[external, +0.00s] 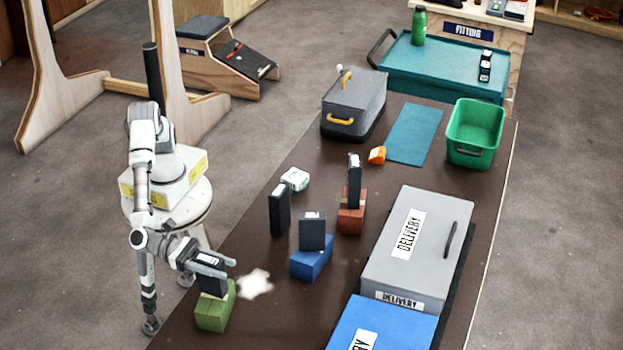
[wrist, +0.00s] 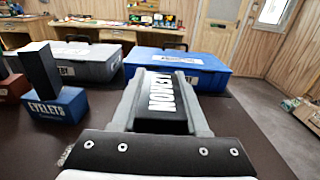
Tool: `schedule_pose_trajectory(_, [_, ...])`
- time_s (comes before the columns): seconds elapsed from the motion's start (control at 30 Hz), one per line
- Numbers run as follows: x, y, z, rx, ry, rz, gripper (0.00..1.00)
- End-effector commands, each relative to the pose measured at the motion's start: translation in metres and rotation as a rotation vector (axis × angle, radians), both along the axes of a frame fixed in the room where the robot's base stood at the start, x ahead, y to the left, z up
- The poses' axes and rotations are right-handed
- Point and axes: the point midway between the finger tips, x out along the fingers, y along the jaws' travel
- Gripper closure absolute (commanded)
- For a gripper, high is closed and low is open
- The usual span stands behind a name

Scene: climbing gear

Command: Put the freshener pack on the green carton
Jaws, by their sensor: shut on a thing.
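My gripper (external: 228,268) is shut on a dark box, which I take to be the freshener pack (external: 212,286). In the wrist view the held pack (wrist: 155,85) lies between the two grey fingers, with white lettering that I cannot read surely. In the external view the pack is upright at the top of the green carton (external: 214,315), at the near end of the table. Whether it rests on the carton or hangs just above it, I cannot tell. The green carton does not show in the wrist view.
Dark boxes stand on the blue carton (external: 311,263) and the red-brown carton (external: 350,219); another dark box (external: 279,211) stands on the table. A white irregular thing (external: 255,283) lies close right of my gripper. Grey (external: 420,240) and blue (external: 385,325) delivery boxes fill the right side.

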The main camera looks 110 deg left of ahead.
Motion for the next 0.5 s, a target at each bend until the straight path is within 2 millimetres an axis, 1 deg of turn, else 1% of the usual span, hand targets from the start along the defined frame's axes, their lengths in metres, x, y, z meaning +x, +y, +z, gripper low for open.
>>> schedule_pose_trajectory(0.03, [0.0005, 0.0005, -0.0116, 0.001, 0.001, 0.001, 1.00])
schedule_pose_trajectory(0.1, [0.0004, 0.0005, -0.0172, 0.000, 0.000, 0.002, 1.00])
schedule_pose_trajectory(0.33, [-0.0001, 0.0001, -0.0160, -0.001, -0.001, 0.001, 1.00])
schedule_pose_trajectory(0.47, [-0.0002, 0.0000, -0.0202, -0.001, -0.001, 0.001, 1.00])
schedule_pose_trajectory(0.5, [-0.0003, 0.0000, -0.0207, -0.001, 0.000, 0.001, 0.55])
